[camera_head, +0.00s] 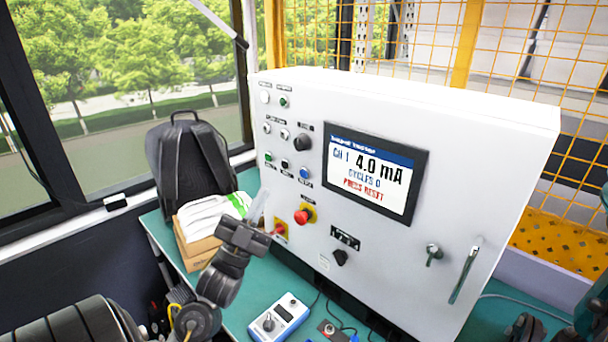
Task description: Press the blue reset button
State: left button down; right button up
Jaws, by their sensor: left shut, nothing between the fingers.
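The blue reset button (304,173) is a small round button on the left part of the white cabinet's front panel (450,210), in the lower row of buttons. My left gripper (261,203) is shut and empty. It points up beside the panel's lower left edge, below and to the left of the blue button, and looks apart from it. The screen (372,172) reads "CH 1 4.0 mA", "CYCLES 0" and "PRESS RESET". Dark parts of my right arm show at the lower right corner; its gripper state is unclear.
A red emergency button (303,216) on yellow sits below the blue one. A black knob (303,142) is above it. A backpack (190,160) and a cardboard box (194,252) stand left of the cabinet. A handheld meter (279,318) lies on the green table in front.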

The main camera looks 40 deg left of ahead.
pick_arm(q)
jog(key=w, duration=0.8)
jog(key=shift+w+d+b, duration=0.25)
jog(key=shift+d+b, duration=0.15)
jog(key=shift+b, duration=0.05)
dwell(1.7)
jog(key=shift+w, duration=0.45)
jog(key=shift+w, duration=0.35)
dwell(0.5)
jog(key=shift+s, duration=0.8)
jog(key=s+p, duration=0.1)
jog(key=s, duration=0.4)
jog(key=shift+a, duration=0.2)
